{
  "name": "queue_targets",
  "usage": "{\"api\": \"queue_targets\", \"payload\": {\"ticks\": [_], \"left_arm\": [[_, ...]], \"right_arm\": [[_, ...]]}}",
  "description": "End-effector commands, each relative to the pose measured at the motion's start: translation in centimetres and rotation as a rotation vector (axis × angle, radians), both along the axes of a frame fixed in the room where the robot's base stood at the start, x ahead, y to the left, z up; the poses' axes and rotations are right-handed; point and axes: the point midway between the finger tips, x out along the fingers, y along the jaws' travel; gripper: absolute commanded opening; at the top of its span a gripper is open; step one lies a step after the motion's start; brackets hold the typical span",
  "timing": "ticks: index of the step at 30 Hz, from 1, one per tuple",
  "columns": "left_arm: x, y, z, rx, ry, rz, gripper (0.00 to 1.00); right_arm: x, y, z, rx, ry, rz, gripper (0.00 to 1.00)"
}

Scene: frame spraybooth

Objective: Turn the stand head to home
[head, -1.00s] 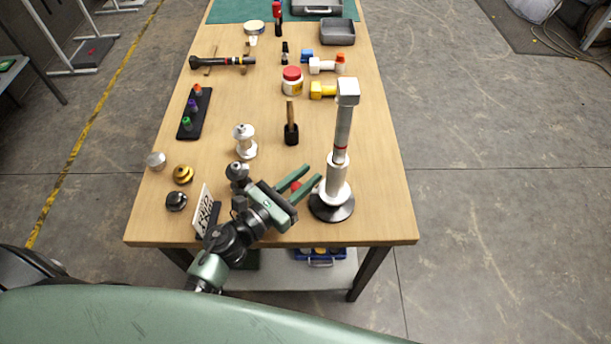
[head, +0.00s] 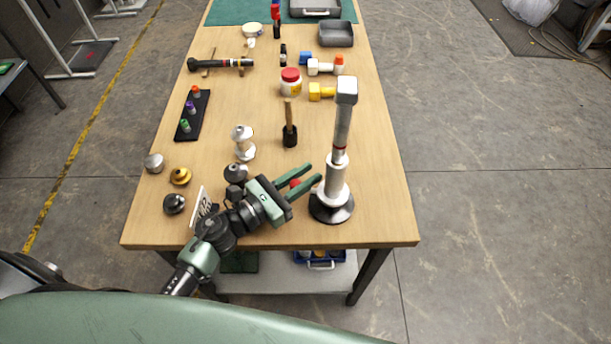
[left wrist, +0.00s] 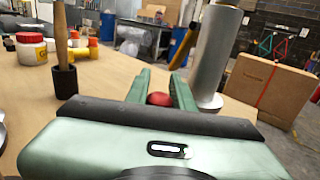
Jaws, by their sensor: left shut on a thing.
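The stand is a pale grey column (head: 337,172) on a round dark base (head: 332,208) at the table's near right. It has a red ring partway up and a boxy grey head (head: 347,91) on top, leaning slightly right. My left gripper (head: 314,173) is just left of the column, its green fingers shut around a red knob (head: 295,183). The left wrist view shows the red knob (left wrist: 160,98) between the fingers, with a grey column (left wrist: 214,52) to their right. Whether the knob joins the stand is hidden. My right gripper is not in view.
A white spool-shaped part (head: 243,142) and a dark cup with a wooden handle (head: 290,135) stand beyond the gripper. A white marked card (head: 199,206) stands beside my left arm. Round knobs (head: 180,176) lie at left. The table right of the stand is clear.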

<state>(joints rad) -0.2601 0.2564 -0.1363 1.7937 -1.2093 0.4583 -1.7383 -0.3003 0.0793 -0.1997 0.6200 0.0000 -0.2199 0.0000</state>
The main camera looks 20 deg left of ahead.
Motion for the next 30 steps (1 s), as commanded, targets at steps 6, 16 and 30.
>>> {"api": "queue_targets", "payload": {"ticks": [6,16,30], "left_arm": [[0.0,0.0,0.0,0.001,0.000,0.001,0.45],[-0.7,0.5,-0.2,0.001,0.000,0.002,0.45],[-6.0,4.5,-0.2,0.002,0.001,0.001,0.45]], "right_arm": [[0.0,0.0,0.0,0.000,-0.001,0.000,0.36],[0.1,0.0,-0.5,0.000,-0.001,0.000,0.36],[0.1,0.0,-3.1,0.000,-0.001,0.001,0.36]]}}
